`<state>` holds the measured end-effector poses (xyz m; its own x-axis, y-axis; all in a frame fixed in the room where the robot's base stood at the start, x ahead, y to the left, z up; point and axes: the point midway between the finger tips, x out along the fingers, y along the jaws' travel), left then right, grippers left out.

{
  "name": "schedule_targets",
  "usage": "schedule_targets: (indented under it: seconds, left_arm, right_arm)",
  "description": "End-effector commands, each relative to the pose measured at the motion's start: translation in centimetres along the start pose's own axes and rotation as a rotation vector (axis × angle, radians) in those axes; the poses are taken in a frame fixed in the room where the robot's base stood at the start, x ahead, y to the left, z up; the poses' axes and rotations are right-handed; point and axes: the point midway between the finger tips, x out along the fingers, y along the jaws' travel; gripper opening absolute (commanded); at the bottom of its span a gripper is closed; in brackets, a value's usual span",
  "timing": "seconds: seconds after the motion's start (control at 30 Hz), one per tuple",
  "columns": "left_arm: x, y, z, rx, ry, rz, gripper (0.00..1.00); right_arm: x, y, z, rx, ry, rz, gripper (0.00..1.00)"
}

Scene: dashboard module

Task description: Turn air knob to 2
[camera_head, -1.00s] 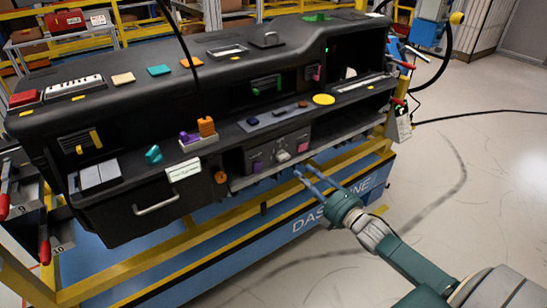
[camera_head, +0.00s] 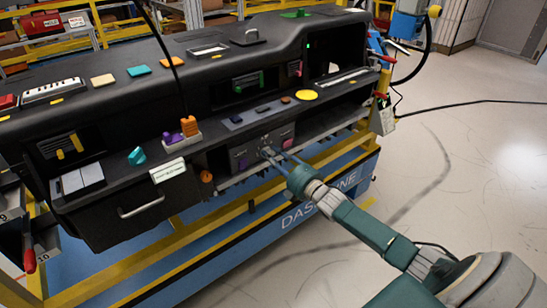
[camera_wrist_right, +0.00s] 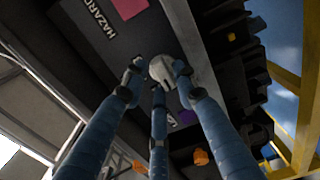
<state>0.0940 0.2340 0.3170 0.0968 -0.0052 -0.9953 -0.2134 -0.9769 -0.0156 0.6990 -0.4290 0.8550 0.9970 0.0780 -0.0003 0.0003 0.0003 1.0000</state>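The air knob (camera_wrist_right: 161,72) is a round pale knob on the dashboard's dark control panel (camera_wrist_right: 95,55). In the head view it is largely hidden behind my fingers. My right gripper (camera_head: 267,153) reaches the panel from the lower right. In the right wrist view, its three blue fingers (camera_wrist_right: 157,76) stand spread around the knob. The right fingertip is at the knob's edge, perhaps touching; a small gap shows at the left one. A pink button (camera_wrist_right: 130,8) near HAZARD lettering and a purple button (camera_wrist_right: 187,117) flank the knob. My left gripper is out of view.
The black dashboard (camera_head: 110,88) rests on a yellow and blue frame (camera_head: 325,186). A drawer with a pale handle (camera_head: 141,206) and an orange round knob (camera_head: 206,176) are left of my gripper. Open floor (camera_head: 460,190) lies to the right.

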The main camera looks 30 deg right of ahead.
Motion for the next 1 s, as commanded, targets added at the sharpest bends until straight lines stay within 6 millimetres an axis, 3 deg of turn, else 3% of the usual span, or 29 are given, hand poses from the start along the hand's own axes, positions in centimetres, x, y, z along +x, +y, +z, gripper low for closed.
schedule_targets:
  seconds: [0.03, 0.17, 0.57, 1.0]
  left_arm:
    - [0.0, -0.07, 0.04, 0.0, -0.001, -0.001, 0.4]
    - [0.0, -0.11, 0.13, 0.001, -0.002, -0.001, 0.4]
    - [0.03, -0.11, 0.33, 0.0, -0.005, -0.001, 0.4]
    - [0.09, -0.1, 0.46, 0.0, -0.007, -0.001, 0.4]
  right_arm:
    - [-0.01, -0.01, -0.02, 0.0, 0.0, 0.0, 0.27]
    - [-0.02, -0.02, -0.03, 0.0, 0.0, 0.0, 0.01]
    - [-0.04, -0.05, -0.01, 0.051, 0.0, -0.001, 0.0]
    - [-0.05, -0.12, 0.15, 0.383, 0.001, -0.001, 0.0]
